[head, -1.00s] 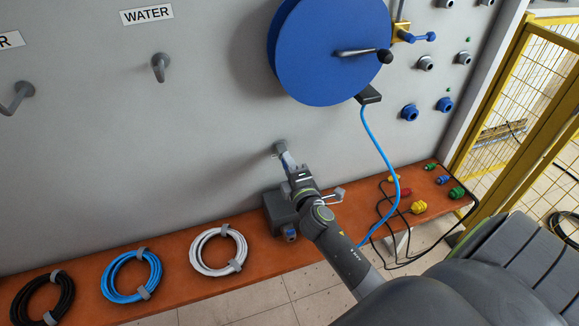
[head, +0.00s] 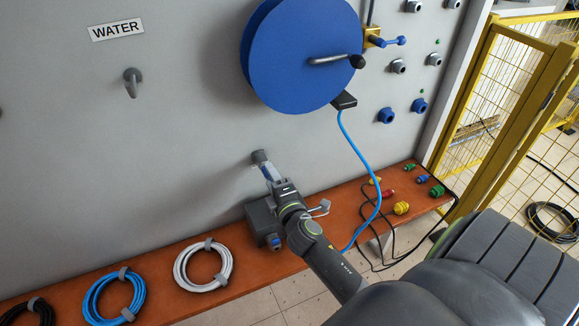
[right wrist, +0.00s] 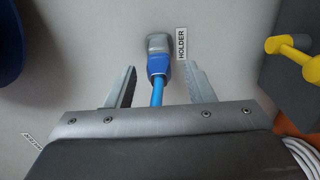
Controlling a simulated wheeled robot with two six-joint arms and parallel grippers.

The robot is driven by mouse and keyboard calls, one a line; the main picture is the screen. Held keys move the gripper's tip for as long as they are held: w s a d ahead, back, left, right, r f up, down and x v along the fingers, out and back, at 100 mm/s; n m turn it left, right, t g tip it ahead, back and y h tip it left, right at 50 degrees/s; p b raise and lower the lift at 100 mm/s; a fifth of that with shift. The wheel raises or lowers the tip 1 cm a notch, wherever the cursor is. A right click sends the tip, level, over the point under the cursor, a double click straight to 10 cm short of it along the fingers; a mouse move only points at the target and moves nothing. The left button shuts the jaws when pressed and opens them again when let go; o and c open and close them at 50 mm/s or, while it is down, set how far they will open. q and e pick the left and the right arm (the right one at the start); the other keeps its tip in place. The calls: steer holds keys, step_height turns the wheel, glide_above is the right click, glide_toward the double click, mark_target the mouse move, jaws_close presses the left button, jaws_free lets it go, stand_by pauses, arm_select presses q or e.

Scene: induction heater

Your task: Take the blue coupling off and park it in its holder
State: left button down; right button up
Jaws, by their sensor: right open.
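The blue coupling (right wrist: 158,64) sits at the grey holder (right wrist: 156,42) on the wall, beside the HOLDER label (right wrist: 181,44). A blue hose (right wrist: 157,92) runs from it back between my fingers. My right gripper (right wrist: 161,72) is open, with one finger on each side of the coupling and hose and a visible gap on both sides. In the head view my right gripper (head: 271,173) is at the wall just below the holder (head: 258,156), and the coupling is hard to make out there. My left gripper is not in view.
A large blue reel (head: 300,55) with a crank is above. A grey box (head: 262,220) stands on the brown bench (head: 160,255) close to my right wrist, near coiled hoses (head: 203,265). A yellow fence (head: 480,110) bounds the right.

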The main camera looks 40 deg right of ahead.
steer(key=b+v, duration=0.1)
steer(key=v, duration=1.4)
steer(key=shift+a+r, duration=0.1)
